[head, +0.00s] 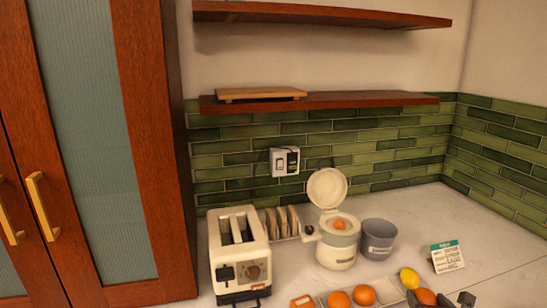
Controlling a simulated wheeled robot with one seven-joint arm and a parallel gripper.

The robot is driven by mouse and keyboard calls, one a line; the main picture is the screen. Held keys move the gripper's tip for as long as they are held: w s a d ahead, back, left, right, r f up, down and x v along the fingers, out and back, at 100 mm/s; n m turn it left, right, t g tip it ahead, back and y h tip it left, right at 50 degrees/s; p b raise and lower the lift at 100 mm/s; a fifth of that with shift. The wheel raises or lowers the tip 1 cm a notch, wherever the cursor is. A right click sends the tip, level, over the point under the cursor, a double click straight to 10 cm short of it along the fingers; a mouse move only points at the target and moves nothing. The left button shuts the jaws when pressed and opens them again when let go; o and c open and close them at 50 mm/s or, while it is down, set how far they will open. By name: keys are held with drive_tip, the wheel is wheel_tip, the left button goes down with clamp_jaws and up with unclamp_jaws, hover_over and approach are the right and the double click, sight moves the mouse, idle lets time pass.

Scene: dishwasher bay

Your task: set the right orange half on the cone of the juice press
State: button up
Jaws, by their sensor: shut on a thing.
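The juice press (337,254) stands on the counter, cream and grey, with its round lid (327,188) tipped up at the back. A small orange-coloured piece (339,225) shows in the middle of its open top; I cannot tell whether it is the bare cone or fruit. My gripper (438,299) shows only in part at the bottom edge, as dark pieces beside an orange fruit (426,296). It is shut on this fruit, to the right of and nearer than the press. Two more orange pieces (338,299) (364,295) lie in a pale tray, cut off below.
A cream toaster (239,252) stands left of the press, with a rack of bread slices (282,221) behind. A grey bucket (378,239) stands close to the press's right. A lemon (409,278) and a small sign (447,257) are at the right. A shelf (330,102) hangs above.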

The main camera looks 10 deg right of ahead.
drive_tip(key=w+a+n+y, duration=0.3)
drive_tip(key=w+a, duration=0.1)
drive_tip(key=a, duration=0.8)
drive_tip(key=w+a+n+y, duration=0.2)
drive_tip(key=w+a, duration=0.3)
drive_tip(key=a, duration=0.6)
drive_tip(key=w+a+r+n+y, duration=0.1)
drive_tip(key=w+a+n+y, duration=0.2)
drive_tip(key=a, duration=0.9)
drive_tip(key=shift+w+a+n+t+y, duration=0.3)
drive_tip(key=shift+w+y, duration=0.55)
drive_tip(key=shift+y, duration=0.25)
